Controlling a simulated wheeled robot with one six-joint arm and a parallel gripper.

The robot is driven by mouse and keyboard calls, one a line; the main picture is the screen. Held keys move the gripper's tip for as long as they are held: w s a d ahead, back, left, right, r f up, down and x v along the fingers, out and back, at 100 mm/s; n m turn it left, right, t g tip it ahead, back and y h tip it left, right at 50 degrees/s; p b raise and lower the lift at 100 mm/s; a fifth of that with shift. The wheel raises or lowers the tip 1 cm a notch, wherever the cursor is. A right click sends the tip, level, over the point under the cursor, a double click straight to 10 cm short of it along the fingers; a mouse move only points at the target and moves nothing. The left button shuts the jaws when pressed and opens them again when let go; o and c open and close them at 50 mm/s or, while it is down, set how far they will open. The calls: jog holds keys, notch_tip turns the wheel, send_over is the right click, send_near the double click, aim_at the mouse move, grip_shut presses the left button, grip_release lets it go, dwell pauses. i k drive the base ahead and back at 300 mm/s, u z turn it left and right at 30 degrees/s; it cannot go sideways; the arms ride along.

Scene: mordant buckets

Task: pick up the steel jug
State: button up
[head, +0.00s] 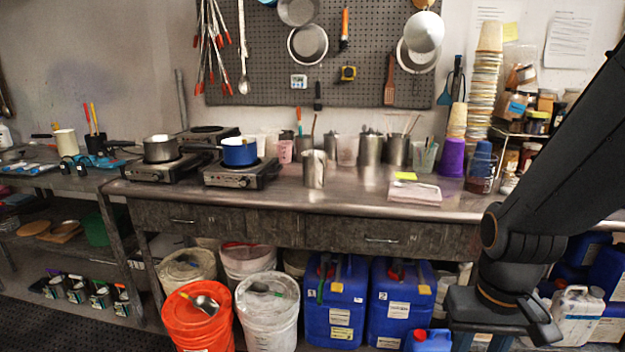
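A steel jug (314,169) stands upright on the worktop (345,196), near the middle and forward of a row of other steel containers. It is plain, shiny and taller than wide. Behind it stand more steel vessels (370,149) of similar colour, some with tools in them. My gripper (545,332) hangs low at the right, in front of the cabinet and below worktop height, well apart from the jug. The fingers are dark and seen at an angle, so I cannot tell how far apart they are. Nothing shows held in it.
Two hot plates, one with a blue pot (239,153), stand left of the jug. A folded cloth (414,193) lies to its right. An orange bucket (198,318), a white bucket (267,315) and blue canisters (336,302) crowd the floor below. The worktop just before the jug is clear.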

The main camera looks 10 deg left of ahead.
aim_at(314, 162)
jog(key=k, duration=1)
jog(key=u, duration=0.75)
jog(key=i, duration=1.25)
jog(key=z, duration=0.9)
jog(key=i, duration=1)
jog(key=z, duration=0.3)
